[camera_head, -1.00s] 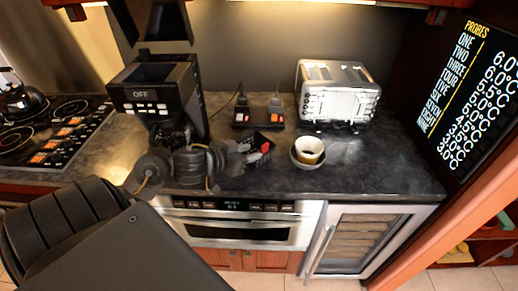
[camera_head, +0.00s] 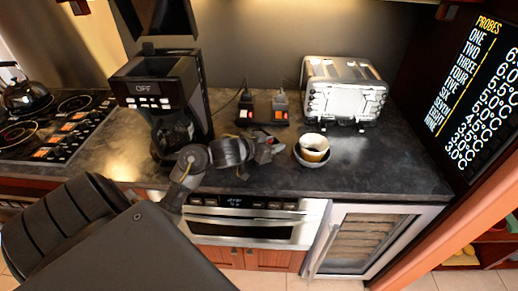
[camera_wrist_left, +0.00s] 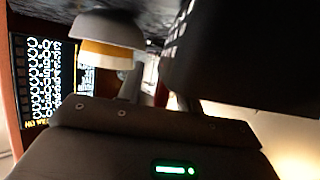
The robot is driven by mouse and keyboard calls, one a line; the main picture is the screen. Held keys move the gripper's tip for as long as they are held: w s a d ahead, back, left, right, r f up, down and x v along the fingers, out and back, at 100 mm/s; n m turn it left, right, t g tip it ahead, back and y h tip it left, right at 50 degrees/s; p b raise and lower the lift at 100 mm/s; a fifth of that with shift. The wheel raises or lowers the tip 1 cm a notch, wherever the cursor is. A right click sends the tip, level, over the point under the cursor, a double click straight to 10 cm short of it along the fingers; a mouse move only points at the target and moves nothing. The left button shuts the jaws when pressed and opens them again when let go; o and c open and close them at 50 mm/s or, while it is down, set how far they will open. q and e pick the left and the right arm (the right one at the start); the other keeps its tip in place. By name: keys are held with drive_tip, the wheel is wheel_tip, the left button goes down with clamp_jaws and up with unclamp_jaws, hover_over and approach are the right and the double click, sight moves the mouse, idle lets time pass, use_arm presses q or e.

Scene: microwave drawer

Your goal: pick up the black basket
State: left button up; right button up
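I cannot pick out a black basket for certain in either view. A white and tan cup (camera_head: 314,143) with a dark inside sits in a grey bowl (camera_head: 309,162) on the counter. The cup (camera_wrist_left: 108,55) and bowl (camera_wrist_left: 108,28) show upside down in the left wrist view. My left gripper (camera_head: 271,148) is just left of the bowl in the head view, apart from it. Its fingers (camera_wrist_left: 158,95) stand apart with nothing visible between them. A large dark shape with pale slits (camera_wrist_left: 240,50) fills the right of the wrist view; I cannot tell what it is. My right gripper is not in view.
A black coffee machine (camera_head: 155,85) stands left of my gripper. A silver toaster (camera_head: 345,95) stands behind the bowl, and plugged sockets (camera_head: 263,108) sit behind my gripper. The hob (camera_head: 55,125) is at far left. The counter (camera_head: 400,165) is clear at right.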

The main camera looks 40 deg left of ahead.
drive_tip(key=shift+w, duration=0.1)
use_arm(q)
clamp_jaws()
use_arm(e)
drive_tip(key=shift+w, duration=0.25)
